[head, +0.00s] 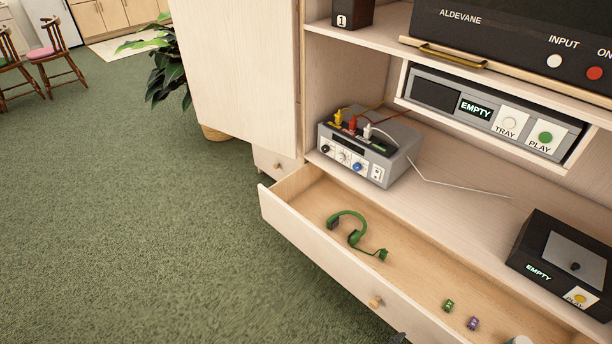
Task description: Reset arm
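Neither of my grippers shows clearly in the head view. A small dark shape is cut off at the bottom edge, beside the drawer front; I cannot tell what it is. An open wooden drawer (318,240) with a round knob (375,302) juts out of the cabinet. In it lie a green headset (355,238), a small green piece (448,305) and a small purple piece (473,323). A pale round thing (520,340) is cut off at the bottom edge.
A grey device (370,148) with colored plugs and a black box (562,262) marked EMPTY stand on the shelf above the drawer. A grey player (492,108) sits in a niche. A cabinet door (235,70) stands left. Green carpet (130,230) lies clear at left.

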